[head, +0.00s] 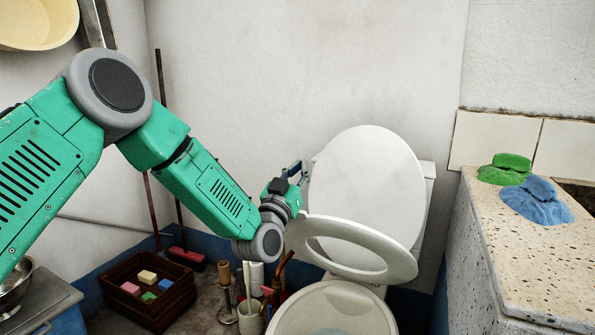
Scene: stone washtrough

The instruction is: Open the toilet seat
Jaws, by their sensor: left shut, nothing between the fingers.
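The white toilet seat ring (402,262) is partly raised and tilted above the toilet bowl (372,312). The oval lid (365,185) stands upright behind it, leaning back toward the cistern (428,190). My left gripper (297,172) is shut and empty at the left edge of the lid, above the left end of the seat ring. Its fingertips are small and partly hidden, and I cannot tell whether they touch the lid or the seat. My right gripper is not in view.
A speckled stone washtrough (530,250) stands at the right with green (505,168) and blue cloths (537,200) on it. A wooden crate (150,305) with coloured blocks, a red broom (187,258) and several upright tools stand left of the toilet.

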